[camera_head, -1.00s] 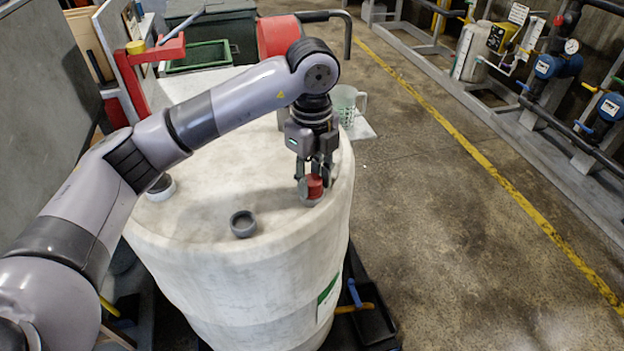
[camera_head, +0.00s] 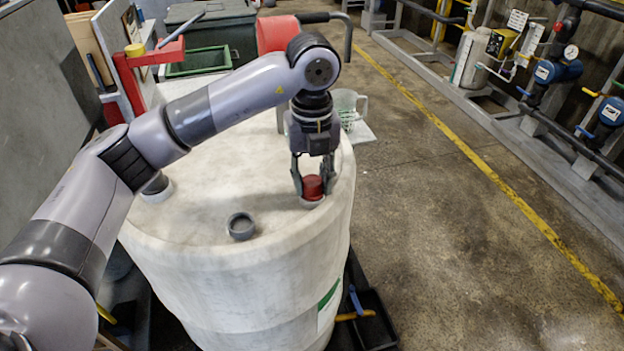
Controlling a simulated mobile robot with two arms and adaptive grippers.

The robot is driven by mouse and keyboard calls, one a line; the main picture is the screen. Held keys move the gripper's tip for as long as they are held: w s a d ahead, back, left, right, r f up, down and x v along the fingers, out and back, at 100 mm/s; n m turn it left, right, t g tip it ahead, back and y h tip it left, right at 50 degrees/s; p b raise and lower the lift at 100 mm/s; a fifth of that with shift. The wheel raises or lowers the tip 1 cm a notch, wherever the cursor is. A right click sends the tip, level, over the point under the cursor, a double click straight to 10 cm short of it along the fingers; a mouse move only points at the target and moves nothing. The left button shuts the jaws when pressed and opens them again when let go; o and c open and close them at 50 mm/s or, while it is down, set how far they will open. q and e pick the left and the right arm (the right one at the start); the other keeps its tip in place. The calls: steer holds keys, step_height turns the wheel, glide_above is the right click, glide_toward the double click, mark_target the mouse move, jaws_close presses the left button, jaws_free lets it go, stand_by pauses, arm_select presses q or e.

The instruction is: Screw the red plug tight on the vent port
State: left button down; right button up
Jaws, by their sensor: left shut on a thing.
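The red plug (camera_head: 313,188) sits at the small vent port (camera_head: 311,202) near the right edge of the white drum's top (camera_head: 200,215). My left gripper (camera_head: 314,186) points down from above with its fingers on either side of the plug, shut on it. The plug looks upright. The port is mostly hidden under the plug, and I cannot tell how far the thread is engaged. My right gripper is not in view.
A grey open port (camera_head: 241,226) stands on the drum's top nearer me, and another fitting (camera_head: 157,188) is at its left. A clear mug (camera_head: 346,107) stands behind the drum. A black tray (camera_head: 370,325) lies at the drum's foot. The floor on the right is free.

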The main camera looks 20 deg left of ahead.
arm_select(q)
steer(key=m+b, duration=0.1)
steer(key=m, duration=0.2)
steer(key=shift+f, duration=0.15)
steer(key=shift+m, duration=0.6)
steer(key=c, duration=1.1)
jaws_free()
steer(key=shift+c, duration=0.4)
